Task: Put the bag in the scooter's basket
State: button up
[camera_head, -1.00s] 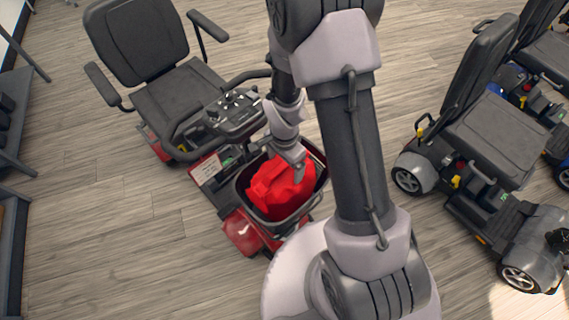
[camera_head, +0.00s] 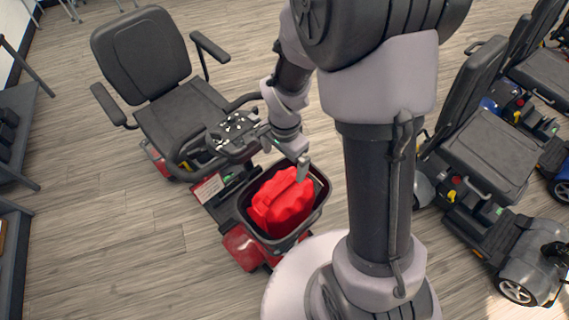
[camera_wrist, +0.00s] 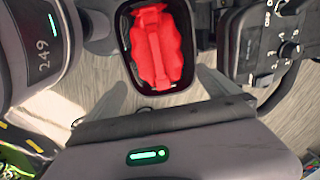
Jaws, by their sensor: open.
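The red bag (camera_head: 283,203) lies inside the black basket (camera_head: 246,222) at the front of the red scooter (camera_head: 240,247). In the wrist view the bag (camera_wrist: 158,52) sits within the basket's rim (camera_wrist: 122,45), its strap side facing up. My gripper (camera_head: 303,168) is above the basket's far right part, open and apart from the bag as far as the head view shows. The fingertips show only partly in the head view.
The scooter's control panel (camera_head: 237,130) and black seat (camera_head: 180,112) stand just behind the basket. More scooters (camera_head: 490,150) stand at the right. Dark shelving (camera_head: 20,140) lines the left edge. The wooden floor (camera_head: 120,220) at the left is clear.

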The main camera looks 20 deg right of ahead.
jog(key=s+a+r+n+t, duration=0.1)
jog(key=s+r, duration=0.3)
jog(key=r, duration=0.4)
jog(key=s+a+r+n+t+y, duration=0.1)
jog(key=s+r+n, duration=0.3)
jog(key=r, duration=0.4)
jog(key=s+a+r+n+t+y, duration=0.1)
jog(key=s+a+r+n+t, duration=0.1)
jog(key=s+r, duration=0.3)
notch_tip(320, 180, up, 3)
jog(key=shift+f+n+t, duration=0.1)
jog(key=shift+n+t, duration=0.6)
jog(key=shift+t, duration=0.1)
jog(key=shift+f, duration=0.1)
notch_tip(320, 180, down, 6)
jog(key=b, duration=0.6)
jog(key=shift+f+b, duration=0.25)
jog(key=shift+b, duration=0.15)
